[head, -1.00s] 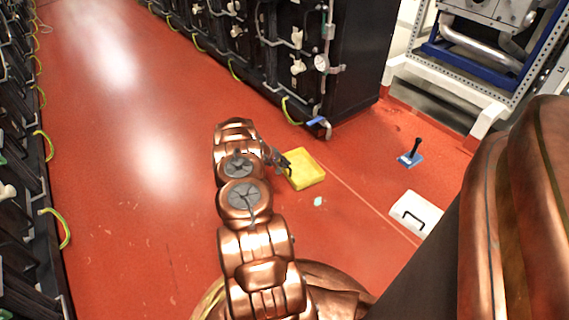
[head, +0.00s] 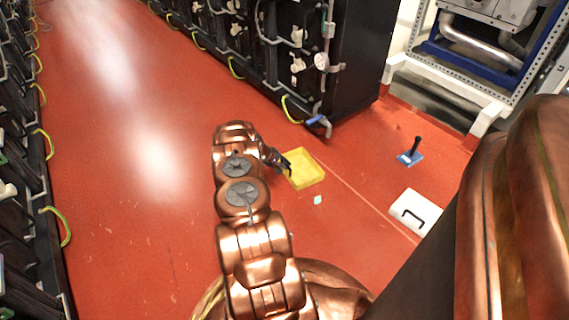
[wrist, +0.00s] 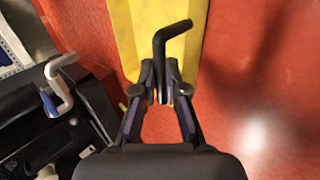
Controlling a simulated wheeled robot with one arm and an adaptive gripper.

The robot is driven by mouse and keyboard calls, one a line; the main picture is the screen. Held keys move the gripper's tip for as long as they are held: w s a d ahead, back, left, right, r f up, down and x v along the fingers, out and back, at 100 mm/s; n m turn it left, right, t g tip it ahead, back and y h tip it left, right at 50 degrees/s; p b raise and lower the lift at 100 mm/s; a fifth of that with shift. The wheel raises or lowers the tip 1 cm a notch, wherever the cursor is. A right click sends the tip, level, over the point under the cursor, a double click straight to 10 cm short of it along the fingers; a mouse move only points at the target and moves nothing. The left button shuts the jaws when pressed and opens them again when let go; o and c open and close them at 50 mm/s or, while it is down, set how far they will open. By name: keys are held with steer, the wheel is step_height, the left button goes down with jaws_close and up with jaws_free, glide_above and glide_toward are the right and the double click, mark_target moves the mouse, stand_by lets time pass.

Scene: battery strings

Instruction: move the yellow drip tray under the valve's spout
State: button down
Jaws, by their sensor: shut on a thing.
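The yellow drip tray (head: 307,168) lies on the red floor just right of my gripper in the head view. In the wrist view the tray (wrist: 122,28) fills the top middle, with a black bent handle (wrist: 170,38) in front of it. My gripper (wrist: 161,88) is shut on this handle at the tray's near side; it also shows in the head view (head: 284,164). The valve with a blue lever (head: 314,119) and grey spout (head: 327,130) sits low at the black cabinet's corner, above and right of the tray. In the wrist view the spout pipe (wrist: 62,90) is at left.
A black cabinet (head: 350,60) stands behind the valve. A blue block with a black post (head: 411,155) and a white box with a black handle (head: 414,212) are on the floor at right. A small pale green piece (head: 318,200) lies below the tray. The aisle at left is clear.

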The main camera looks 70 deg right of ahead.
steer(key=shift+f, duration=0.1)
steer(key=c, duration=1.2)
jaws_free()
steer(key=shift+o, duration=0.2)
steer(key=v, duration=1.2)
